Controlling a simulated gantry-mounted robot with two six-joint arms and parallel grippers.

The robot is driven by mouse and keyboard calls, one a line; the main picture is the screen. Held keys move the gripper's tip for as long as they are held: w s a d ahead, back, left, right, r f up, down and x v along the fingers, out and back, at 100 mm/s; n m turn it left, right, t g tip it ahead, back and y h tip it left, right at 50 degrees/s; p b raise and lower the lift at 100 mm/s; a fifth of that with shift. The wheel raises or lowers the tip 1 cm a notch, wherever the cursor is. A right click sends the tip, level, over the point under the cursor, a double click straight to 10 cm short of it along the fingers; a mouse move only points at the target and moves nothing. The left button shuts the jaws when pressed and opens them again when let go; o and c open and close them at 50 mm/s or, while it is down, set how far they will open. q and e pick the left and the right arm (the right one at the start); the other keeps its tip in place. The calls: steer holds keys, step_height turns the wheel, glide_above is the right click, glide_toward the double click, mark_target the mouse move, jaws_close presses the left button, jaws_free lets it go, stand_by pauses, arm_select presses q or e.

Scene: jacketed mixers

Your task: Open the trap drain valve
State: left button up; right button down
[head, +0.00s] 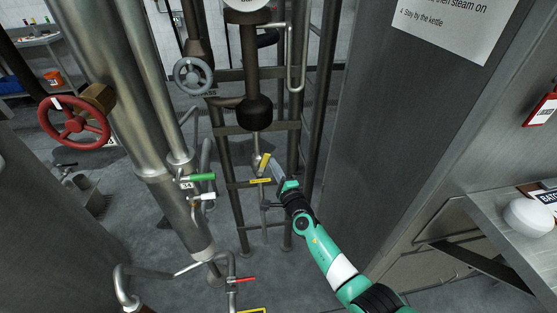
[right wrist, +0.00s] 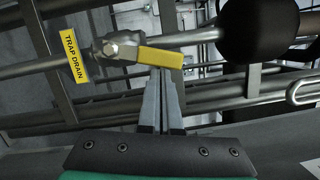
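The trap drain valve (right wrist: 120,47) shows in the right wrist view, with a yellow lever (right wrist: 160,58) and a yellow "TRAP DRAIN" label (right wrist: 73,57) beside it. The lever points right, at a slight angle to its pipe. In the head view the lever (head: 264,163) sits below a dark round trap body (head: 255,113), above its label (head: 261,181). My right gripper (head: 273,168) is at the lever. In the right wrist view its fingers (right wrist: 162,74) are close together with their tips at the lever's lower edge; contact is unclear. My left gripper is not in view.
A red handwheel (head: 74,122) and a grey handwheel (head: 193,75) are at the left. A green-handled valve (head: 200,177) and a red-handled valve (head: 241,280) are near the steel pipe. Frame posts stand around the drain pipe. A grey panel (head: 390,130) stands at the right.

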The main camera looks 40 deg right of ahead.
steer(key=shift+w+a+r+n+p, duration=0.35)
steer(key=shift+a+r+n+p, duration=0.15)
steer(key=shift+n+p, duration=0.4)
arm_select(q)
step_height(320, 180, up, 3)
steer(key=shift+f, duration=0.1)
arm_select(e)
steer(key=shift+w+a, duration=0.15)
steer(key=shift+a, duration=0.05)
arm_select(q)
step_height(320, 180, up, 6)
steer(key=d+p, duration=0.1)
steer(key=p, duration=0.5)
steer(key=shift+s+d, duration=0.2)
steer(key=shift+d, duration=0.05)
arm_select(e)
steer(key=s, duration=1.1)
steer(key=shift+s+a, duration=0.2)
steer(key=shift+s, duration=0.1)
steer(key=shift+f, duration=0.1)
